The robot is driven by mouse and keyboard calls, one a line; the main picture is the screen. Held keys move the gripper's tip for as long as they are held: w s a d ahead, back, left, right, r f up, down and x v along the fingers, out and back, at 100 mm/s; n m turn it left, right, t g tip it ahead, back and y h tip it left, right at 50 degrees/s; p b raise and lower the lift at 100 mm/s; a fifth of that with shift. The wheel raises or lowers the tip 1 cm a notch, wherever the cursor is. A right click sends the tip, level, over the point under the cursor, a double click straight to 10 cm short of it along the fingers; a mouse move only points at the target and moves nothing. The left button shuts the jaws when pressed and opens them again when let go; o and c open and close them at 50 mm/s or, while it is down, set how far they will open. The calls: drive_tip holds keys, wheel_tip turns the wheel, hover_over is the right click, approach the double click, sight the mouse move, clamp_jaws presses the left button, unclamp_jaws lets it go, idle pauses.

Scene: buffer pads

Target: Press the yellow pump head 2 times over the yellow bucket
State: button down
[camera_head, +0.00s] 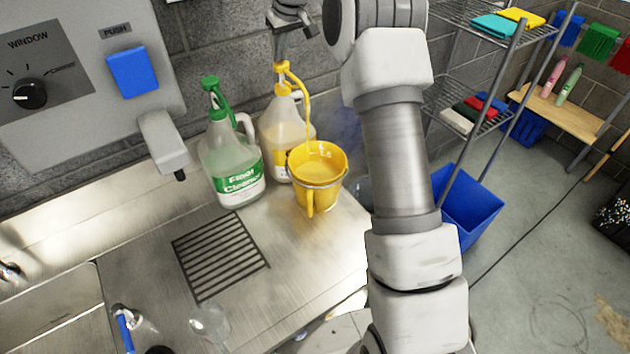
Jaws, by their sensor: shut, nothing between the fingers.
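The yellow pump head (283,72) sits on top of a translucent jug (275,128) with a yellow label, near the back wall. Its yellow spout tube curves down to the right and ends over the yellow bucket (309,195). The bucket stands upright on the steel counter in front of the jug, its handle hanging at the front. My gripper (280,56) comes down from the top edge, shut and empty. Its fingertips are directly above the pump head, very close; I cannot tell whether they touch. Part of the gripper is cut off by the top edge.
A floor cleaner jug (232,168) with a green pump stands just left. A grey wall dispenser (80,75) with a blue push button is further left. A drain grate (220,255) and clear glass lie in front. Wire shelves (470,70) and a blue bin (468,210) are right.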

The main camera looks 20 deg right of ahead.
drive_tip(key=shift+s+f+b, duration=0.1)
drive_tip(key=shift+f+b, duration=0.35)
drive_tip(key=shift+f, duration=0.6)
drive_tip(key=shift+r, duration=0.1)
drive_tip(key=shift+r+p, duration=2)
drive_tip(key=shift+r, duration=0.25)
wheel_tip(320, 180, up, 3)
drive_tip(key=p, duration=0.2)
drive_tip(key=shift+p, duration=0.4)
drive_tip(key=shift+r+p, duration=0.5)
drive_tip(key=shift+r, duration=0.45)
